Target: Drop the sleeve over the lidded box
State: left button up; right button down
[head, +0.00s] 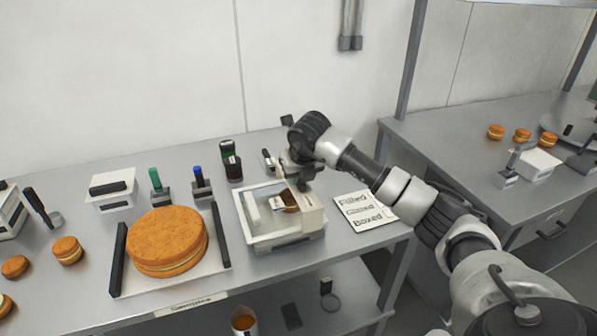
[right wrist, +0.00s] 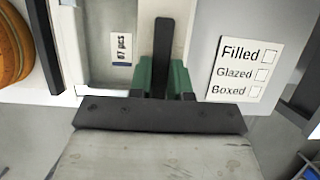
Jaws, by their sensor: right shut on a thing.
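My right gripper (head: 303,182) is low over a pale, open-topped, box-like thing (head: 247,232) on the near table. In the right wrist view its green fingertips (right wrist: 164,78) are shut on a dark upright bar (right wrist: 162,40), which looks like a handle. A pale piece under the gripper may be the sleeve; I cannot tell it apart from the box-like thing. A small label and a brown patch show inside. The right wrist view shows a "pcs" label beside the bar. A white box with a black handle (head: 110,187) stands at the left back. My left gripper is not in view.
A checklist card (head: 366,210) lies right of the box-like thing. A large orange-brown cake (head: 168,240) on a tray stands left of it. Green-topped (head: 155,178) and blue-topped (head: 198,176) tools and a dark jar (head: 233,168) stand behind. A wall closes the back.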

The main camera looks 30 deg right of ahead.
aim_at(299, 192)
jog(key=shift+f+b, duration=1.7)
jog(key=shift+f, duration=0.9)
jog(key=shift+f+b, duration=0.25)
jog(key=shift+b, duration=0.05)
jog(key=shift+c, duration=2.4)
grip_release()
jog(key=shift+r, duration=0.1)
jog(key=shift+r+p, duration=2.2)
jog(key=shift+r, duration=1.3)
jog(key=shift+f, duration=0.1)
